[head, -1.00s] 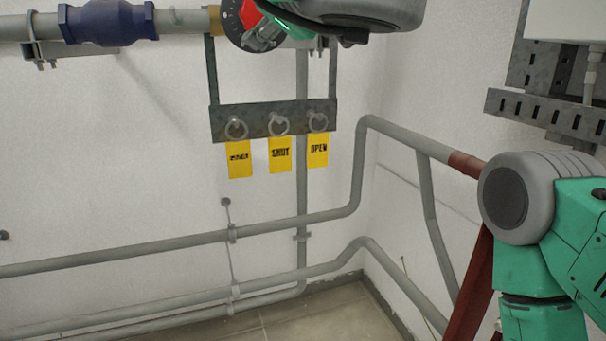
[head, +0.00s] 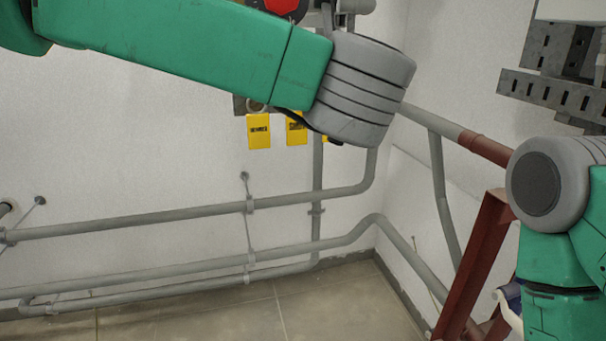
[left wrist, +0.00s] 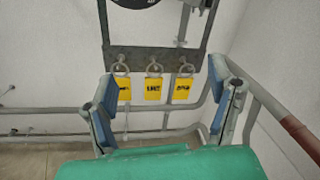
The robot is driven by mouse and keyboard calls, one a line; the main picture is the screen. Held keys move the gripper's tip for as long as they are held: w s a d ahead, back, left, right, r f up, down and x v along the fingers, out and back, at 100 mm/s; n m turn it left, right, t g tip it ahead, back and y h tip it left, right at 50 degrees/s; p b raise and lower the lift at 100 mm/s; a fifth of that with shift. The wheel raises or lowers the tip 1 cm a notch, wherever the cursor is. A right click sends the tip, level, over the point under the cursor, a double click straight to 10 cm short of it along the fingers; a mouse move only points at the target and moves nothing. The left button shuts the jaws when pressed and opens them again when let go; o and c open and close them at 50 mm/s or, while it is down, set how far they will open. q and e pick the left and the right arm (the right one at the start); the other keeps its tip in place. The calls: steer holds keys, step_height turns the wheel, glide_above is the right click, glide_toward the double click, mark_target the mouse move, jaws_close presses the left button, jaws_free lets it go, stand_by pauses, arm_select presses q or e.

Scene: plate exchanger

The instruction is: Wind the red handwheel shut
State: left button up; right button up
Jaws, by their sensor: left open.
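A red part (head: 284,5) with a black edge shows at the top of the head view, cut off by the frame; I cannot tell if it is the handwheel. In the left wrist view a dark marked disc (left wrist: 137,3) is cut off at the top edge. My left gripper (left wrist: 163,82) is open and empty in the left wrist view, its blue-padded fingers apart. Past them, a grey bracket (left wrist: 132,55) carries rings with yellow tags; a middle tag (left wrist: 153,89) hangs between the fingers in the picture. In the head view my left arm hides most of the bracket.
Grey pipes (head: 150,222) run along the white wall, low down. A red-brown frame (head: 477,265) stands at the right, near my right arm. A slotted grey rail (head: 550,95) is at the upper right. The floor (head: 230,318) in front is bare.

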arm_select(q)
step_height(320, 180, down, 25)
steer(key=a+m+g+h+p, duration=0.1)
steer(key=m+h, duration=0.4)
steer(key=m, duration=1.3)
steer(key=s+g+p, duration=0.1)
steer(key=g, duration=0.1)
steer(key=shift+f+g, duration=0.2)
steer(key=shift+g, duration=0.1)
